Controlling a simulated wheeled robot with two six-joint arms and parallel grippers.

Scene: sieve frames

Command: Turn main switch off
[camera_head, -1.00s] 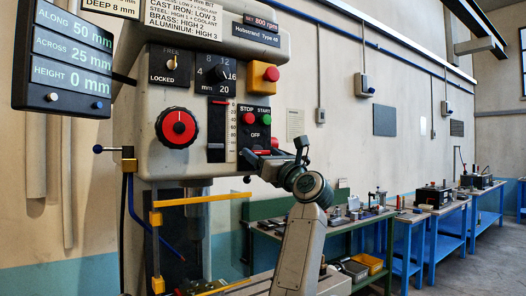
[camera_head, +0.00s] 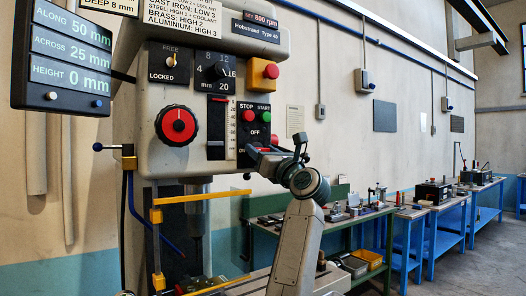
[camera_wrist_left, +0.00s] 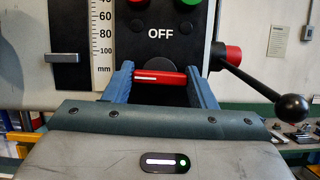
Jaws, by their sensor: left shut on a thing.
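The drilling machine's control panel (camera_head: 239,128) has a red STOP button (camera_head: 247,116), a green START button (camera_head: 264,115) and an OFF label below them. The main switch's red handle (camera_wrist_left: 162,76) lies below the OFF label in the left wrist view. My left gripper (camera_head: 256,152) is at the panel's lower part. In the left wrist view my left gripper (camera_wrist_left: 163,78) has a blue-grey finger on each side of the red handle and is shut on it. The handle's ends are partly hidden by the fingers. My right gripper is not in view.
A black ball lever (camera_wrist_left: 290,108) with a red hub stands close to the right finger. A red dial (camera_head: 177,126) and a yellow emergency-stop box (camera_head: 262,73) are on the machine's front. A yellow guard bar (camera_head: 200,197) runs below. Benches with tools line the wall at right.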

